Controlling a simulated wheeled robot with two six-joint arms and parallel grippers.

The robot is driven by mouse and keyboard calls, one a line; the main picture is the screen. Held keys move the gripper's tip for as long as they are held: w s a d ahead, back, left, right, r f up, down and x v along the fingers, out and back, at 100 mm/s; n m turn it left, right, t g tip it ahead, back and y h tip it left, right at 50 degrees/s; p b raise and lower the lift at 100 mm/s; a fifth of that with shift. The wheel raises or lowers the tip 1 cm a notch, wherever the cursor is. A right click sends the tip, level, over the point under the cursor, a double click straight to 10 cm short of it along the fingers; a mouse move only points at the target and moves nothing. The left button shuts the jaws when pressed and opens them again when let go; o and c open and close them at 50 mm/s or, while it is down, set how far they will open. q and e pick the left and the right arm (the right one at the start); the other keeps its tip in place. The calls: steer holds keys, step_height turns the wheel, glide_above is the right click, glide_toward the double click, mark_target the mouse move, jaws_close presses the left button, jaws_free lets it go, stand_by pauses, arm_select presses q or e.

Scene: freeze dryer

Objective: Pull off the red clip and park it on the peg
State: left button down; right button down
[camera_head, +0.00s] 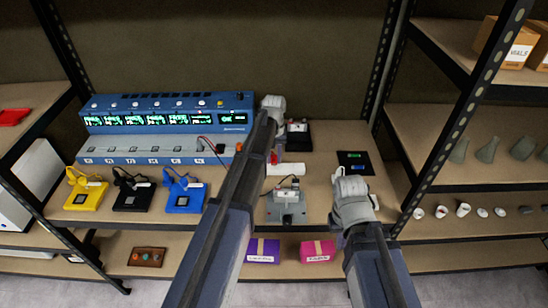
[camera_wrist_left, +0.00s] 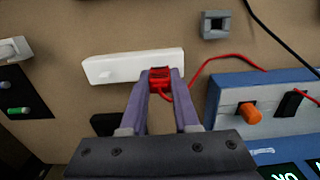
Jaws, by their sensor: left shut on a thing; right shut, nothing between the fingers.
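My left gripper (camera_wrist_left: 159,84) is shut on the red clip (camera_wrist_left: 159,76), with its fingertips on either side of it. A red cable (camera_wrist_left: 205,60) runs from the clip to the right in the left wrist view. The clip overlaps the lower right end of a white bar (camera_wrist_left: 120,67); I cannot tell whether they touch. The white bar also shows in the head view (camera_head: 293,169), partly behind my left arm. I cannot make out a peg for certain. My right gripper (camera_head: 348,182) is shut and empty, at the right, beside the black pad (camera_head: 356,167).
The blue instrument (camera_head: 165,115) stands at the back left; its orange knob (camera_wrist_left: 248,113) is close to my left gripper. A small grey block (camera_wrist_left: 215,25) lies beyond the cable. Yellow (camera_head: 87,191), black (camera_head: 132,193) and blue (camera_head: 184,195) pads lie in front. A grey fixture (camera_head: 286,208) stands between my arms.

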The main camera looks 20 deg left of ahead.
arm_select(q)
steer(key=shift+f+b, duration=0.65)
steer(key=shift+f, duration=0.05)
steer(key=c, duration=0.6)
jaws_free()
steer(key=shift+r, duration=0.1)
step_height(320, 180, up, 8)
steer(key=p, duration=0.8)
steer(key=shift+s+f, duration=0.1)
steer(key=shift+f, duration=0.2)
